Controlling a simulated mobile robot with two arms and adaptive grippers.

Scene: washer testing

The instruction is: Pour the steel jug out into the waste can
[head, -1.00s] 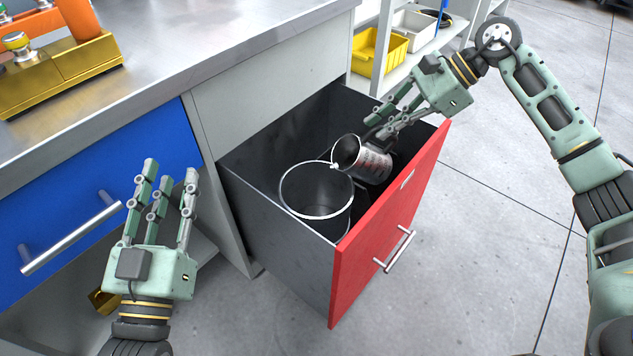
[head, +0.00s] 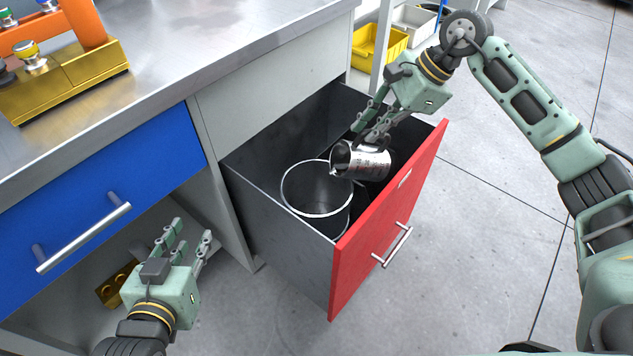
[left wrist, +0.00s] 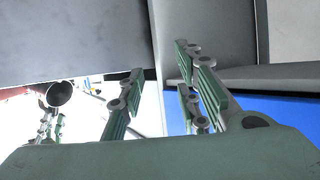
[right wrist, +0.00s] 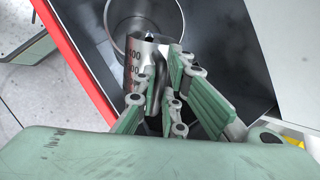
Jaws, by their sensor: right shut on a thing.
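The steel jug (head: 364,162) is tipped well over, its mouth facing left above the right rim of the waste can (head: 299,205). The can stands inside the open red-fronted drawer, and I see no liquid stream. My right gripper (head: 368,135) is shut on the jug. In the right wrist view the jug (right wrist: 141,62) shows printed marks and a dark handle between the fingers, with the can (right wrist: 116,14) beyond. My left gripper (head: 187,240) is open and empty, low beside the blue drawer. The jug's mouth (left wrist: 60,94) also shows in the left wrist view.
The red drawer front (head: 390,220) stands pulled out from the bench. The blue drawer (head: 95,205) is shut. A steel worktop (head: 200,45) carries a brass-coloured block (head: 70,85). A yellow bin (head: 378,48) sits on a shelf behind.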

